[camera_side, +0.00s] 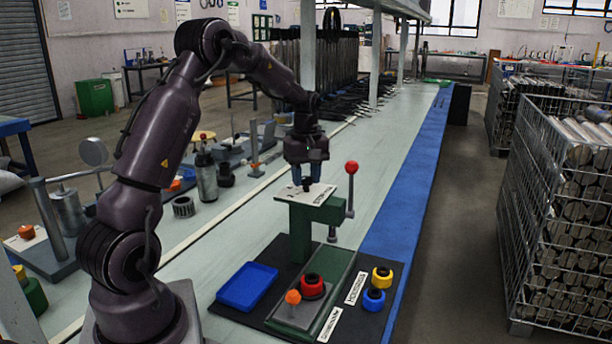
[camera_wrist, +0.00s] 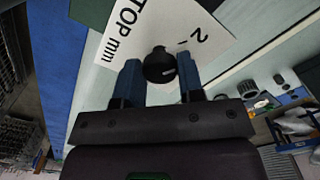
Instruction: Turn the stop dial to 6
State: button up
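The stop dial is a small black knob (camera_wrist: 160,65) on a white scale plate (camera_wrist: 205,30) printed "STOP mm", with a "2" visible. In the side view the plate (camera_side: 318,194) lies on top of a green press (camera_side: 327,214), and the dial (camera_side: 307,185) is a dark spot below my gripper. My gripper (camera_side: 307,178) points down over the plate. Its two blue fingers (camera_wrist: 160,78) are apart, one on each side of the dial in the wrist view. I cannot tell whether they touch it. The dial's pointer and the rest of the scale are hidden or out of view.
A lever with a red ball (camera_side: 351,167) stands right of the press.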

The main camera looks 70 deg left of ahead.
jog(key=shift+c, duration=0.7)
jog(key=shift+m, duration=0.3)
jog(key=m, duration=0.5)
jog(key=shift+r, duration=0.1)
jog(key=m, duration=0.6)
jog(key=shift+m, duration=0.4)
jog(key=m, duration=1.1)
jog(key=shift+m, duration=0.3)
